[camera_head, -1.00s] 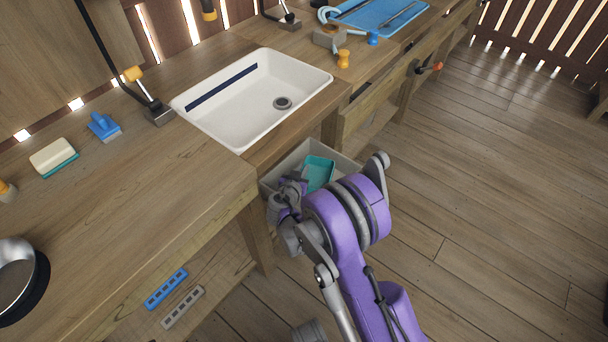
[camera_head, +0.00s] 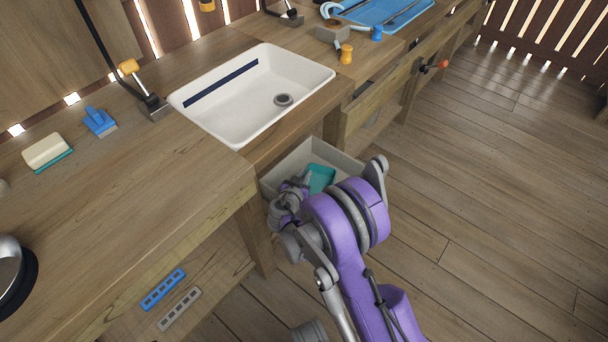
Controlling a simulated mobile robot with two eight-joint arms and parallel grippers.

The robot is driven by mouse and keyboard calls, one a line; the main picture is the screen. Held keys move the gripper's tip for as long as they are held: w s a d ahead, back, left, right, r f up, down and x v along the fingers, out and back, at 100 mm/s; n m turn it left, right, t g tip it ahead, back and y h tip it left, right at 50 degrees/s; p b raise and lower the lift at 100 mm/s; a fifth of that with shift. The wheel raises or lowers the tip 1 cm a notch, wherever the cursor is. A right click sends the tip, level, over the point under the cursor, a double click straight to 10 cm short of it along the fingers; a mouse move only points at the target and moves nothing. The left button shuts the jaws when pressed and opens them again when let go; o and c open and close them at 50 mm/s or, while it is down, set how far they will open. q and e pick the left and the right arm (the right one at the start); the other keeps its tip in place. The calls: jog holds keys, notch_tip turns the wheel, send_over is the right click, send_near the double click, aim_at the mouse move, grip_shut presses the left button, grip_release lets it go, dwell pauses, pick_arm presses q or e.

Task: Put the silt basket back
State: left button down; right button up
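A teal basket-like piece (camera_head: 320,179), which I take for the silt basket, shows inside a pale grey open box (camera_head: 346,160) below the sink's front edge. My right gripper (camera_head: 292,190) is at the box's near left side, just left of the teal piece. My own purple arm and wrist hide its fingertips and part of the box. I cannot tell whether the fingers touch or hold the teal piece. My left gripper is not in view.
The white sink (camera_head: 235,105) with a round drain (camera_head: 283,100) is set in the wooden bench above the box. A sponge (camera_head: 46,151), a blue brush (camera_head: 99,122) and a round metal pan (camera_head: 10,275) are on the bench. The floor at right is clear.

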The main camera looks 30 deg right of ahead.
jog(key=shift+o, duration=1.4)
jog(key=shift+a+f, duration=0.2)
jog(key=shift+f, duration=0.2)
jog(key=shift+a+r+p, duration=0.1)
jog(key=shift+r+p, duration=0.55)
jog(key=shift+r, duration=0.05)
jog(key=p+v, duration=0.2)
jog(key=v, duration=0.8)
jog(key=s+r+n+g+y, duration=0.4)
jog(key=s+r, duration=0.3)
jog(key=s, duration=0.5)
jog(key=s+a+r+n+y, duration=0.1)
jog(key=s+a+n+y, duration=0.1)
jog(key=s, duration=0.5)
jog(key=s+a+r+n+g+y, duration=0.1)
jog(key=s+a+n+y, duration=0.2)
jog(key=s, duration=0.5)
jog(key=shift+a+y, duration=0.25)
jog(key=shift+y, duration=0.05)
jog(key=shift+s, duration=0.1)
